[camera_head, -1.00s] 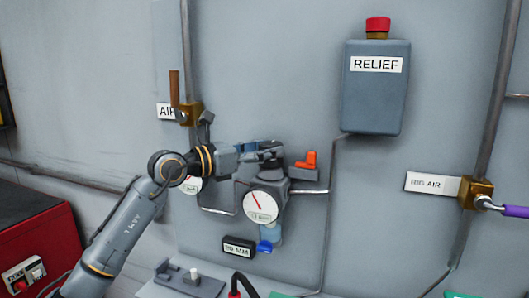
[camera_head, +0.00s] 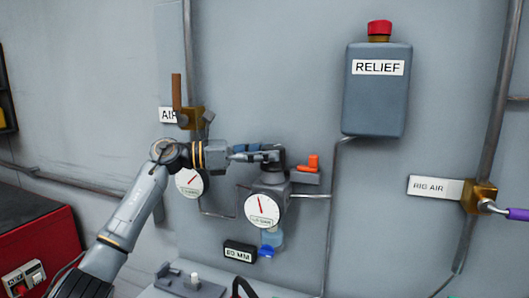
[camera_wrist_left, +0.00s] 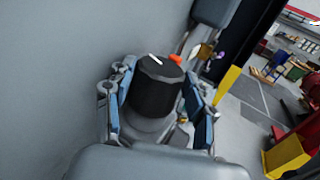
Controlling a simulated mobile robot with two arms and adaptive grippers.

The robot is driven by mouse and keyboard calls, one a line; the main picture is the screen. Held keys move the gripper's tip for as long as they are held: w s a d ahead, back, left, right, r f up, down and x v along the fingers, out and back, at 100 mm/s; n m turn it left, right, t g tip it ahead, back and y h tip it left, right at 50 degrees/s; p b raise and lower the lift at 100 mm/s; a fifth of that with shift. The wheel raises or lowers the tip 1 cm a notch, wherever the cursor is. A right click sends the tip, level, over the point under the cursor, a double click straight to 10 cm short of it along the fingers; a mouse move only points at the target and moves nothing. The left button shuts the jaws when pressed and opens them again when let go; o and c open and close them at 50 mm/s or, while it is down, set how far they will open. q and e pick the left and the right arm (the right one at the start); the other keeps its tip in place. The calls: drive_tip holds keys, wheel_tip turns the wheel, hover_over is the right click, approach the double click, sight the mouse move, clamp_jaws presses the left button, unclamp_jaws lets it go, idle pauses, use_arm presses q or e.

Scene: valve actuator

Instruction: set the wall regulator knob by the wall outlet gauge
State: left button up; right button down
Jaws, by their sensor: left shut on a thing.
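The wall regulator has a black knob with a white mark, seen in the left wrist view (camera_wrist_left: 155,85); in the head view the knob (camera_head: 272,163) is partly hidden by my gripper. My left gripper (camera_head: 270,155) is shut on this knob, one finger on each side, as the left wrist view (camera_wrist_left: 160,100) also shows. A white round gauge (camera_head: 262,209) with a red needle pointing up and slightly left sits on the front of the regulator. A second white gauge (camera_head: 189,182) with a red needle hangs to its left, below my wrist. My right gripper is not in view.
An orange lever (camera_head: 312,164) sits just right of the knob. A clear bowl with a blue bottom (camera_head: 267,250) hangs below, beside a black label (camera_head: 240,251). The grey RELIEF box (camera_head: 376,90) is up right. A brass valve (camera_head: 478,196) with a purple handle is far right.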

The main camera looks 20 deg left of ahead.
use_arm(q)
drive_tip(key=o, duration=1.2)
drive_tip(key=shift+a, duration=0.15)
drive_tip(key=v, duration=1.1)
drive_tip(key=shift+s+a, duration=0.15)
drive_tip(key=shift+a, duration=0.2)
